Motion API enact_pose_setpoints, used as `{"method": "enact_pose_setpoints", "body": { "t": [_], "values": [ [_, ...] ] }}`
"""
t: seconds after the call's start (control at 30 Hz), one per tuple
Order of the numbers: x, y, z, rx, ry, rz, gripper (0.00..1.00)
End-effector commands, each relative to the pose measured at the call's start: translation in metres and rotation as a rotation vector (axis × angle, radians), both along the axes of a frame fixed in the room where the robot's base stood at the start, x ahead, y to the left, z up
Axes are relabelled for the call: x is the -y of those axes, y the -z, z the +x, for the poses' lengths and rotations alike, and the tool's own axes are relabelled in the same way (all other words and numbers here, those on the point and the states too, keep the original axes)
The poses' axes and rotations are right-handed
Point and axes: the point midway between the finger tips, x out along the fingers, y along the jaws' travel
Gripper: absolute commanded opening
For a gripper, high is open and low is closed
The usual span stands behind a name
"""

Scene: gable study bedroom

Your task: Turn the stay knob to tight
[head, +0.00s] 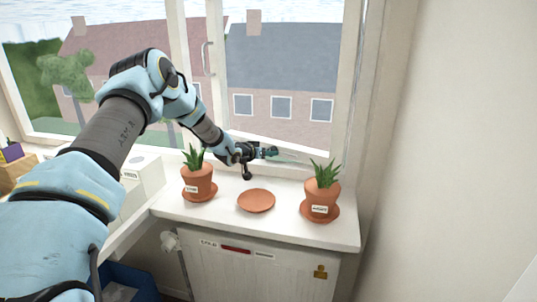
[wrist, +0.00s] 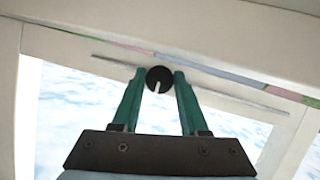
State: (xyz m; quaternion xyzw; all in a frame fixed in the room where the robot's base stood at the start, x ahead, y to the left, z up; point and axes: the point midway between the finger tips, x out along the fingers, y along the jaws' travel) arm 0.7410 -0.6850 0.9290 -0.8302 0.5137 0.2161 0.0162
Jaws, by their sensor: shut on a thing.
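The stay knob (wrist: 160,77) is a round black disc with a pale line on its face that points downward in the wrist view. It sits on a thin metal stay bar (wrist: 235,99) at the window frame. My gripper (wrist: 159,80) has its two green fingers on either side of the knob, shut on it. In the head view my gripper (head: 270,152) reaches to the bottom of the window, and the knob is hidden by the fingers there.
On the white sill (head: 230,222) stand a left potted plant (head: 199,182), an empty terracotta saucer (head: 256,201) and a right potted plant (head: 321,195). A white box (head: 142,175) stands at the left.

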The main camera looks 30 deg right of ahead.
Motion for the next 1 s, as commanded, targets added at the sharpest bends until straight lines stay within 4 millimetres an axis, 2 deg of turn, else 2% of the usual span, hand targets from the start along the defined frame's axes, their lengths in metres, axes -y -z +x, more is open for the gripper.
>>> {"method": "enact_pose_setpoints", "body": {
  "t": [0.47,1.0],
  "values": [
    [0.0013,0.0038,-0.0009,0.075,0.002,0.041,0.0],
    [0.003,0.0082,-0.0035,0.423,0.002,0.241,0.0]
  ]
}}
